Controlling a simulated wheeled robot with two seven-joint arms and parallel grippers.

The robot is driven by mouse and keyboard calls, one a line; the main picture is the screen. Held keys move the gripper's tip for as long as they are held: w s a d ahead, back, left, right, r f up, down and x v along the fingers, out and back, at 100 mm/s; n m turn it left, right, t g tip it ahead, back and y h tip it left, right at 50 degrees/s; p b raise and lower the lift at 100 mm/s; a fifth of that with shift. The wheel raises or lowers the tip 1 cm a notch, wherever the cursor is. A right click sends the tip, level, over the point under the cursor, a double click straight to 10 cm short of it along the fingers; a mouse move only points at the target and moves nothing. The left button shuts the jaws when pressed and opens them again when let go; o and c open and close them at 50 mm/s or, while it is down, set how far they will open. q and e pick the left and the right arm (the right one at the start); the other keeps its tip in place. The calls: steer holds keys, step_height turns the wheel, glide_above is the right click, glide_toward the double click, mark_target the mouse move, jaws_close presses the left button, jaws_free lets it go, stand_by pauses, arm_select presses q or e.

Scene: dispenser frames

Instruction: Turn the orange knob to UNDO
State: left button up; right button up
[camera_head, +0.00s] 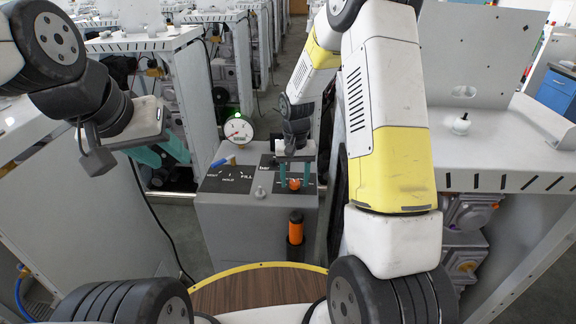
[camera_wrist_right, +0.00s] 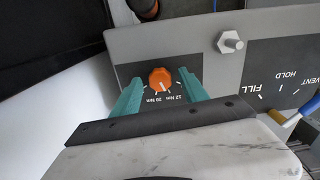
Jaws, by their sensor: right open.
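The orange knob (camera_head: 294,184) sits on the dark label plate at the right of the grey dispenser's top. It also shows in the right wrist view (camera_wrist_right: 160,78), where "20 Nm" and "12 Nm" are legible beside it; I cannot read UNDO. A pale mark on the knob points toward the lower edge, between those two labels. My right gripper (camera_head: 295,174) is open, with one teal finger on each side of the knob; the wrist view shows gaps between fingers and knob. My left gripper (camera_head: 164,153) is away to the left, its teal fingers partly hidden by its own body.
The dispenser (camera_head: 251,219) carries a round gauge (camera_head: 238,131), a blue-handled lever (camera_head: 222,162) by a VENT/HOLD/FILL plate, and a bolt (camera_head: 260,192). An orange-handled tool (camera_head: 296,229) stands at its front. White benches flank both sides.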

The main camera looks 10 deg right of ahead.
jaws_close()
steer(key=n, duration=0.3)
steer(key=shift+n, duration=2.4)
jaws_free()
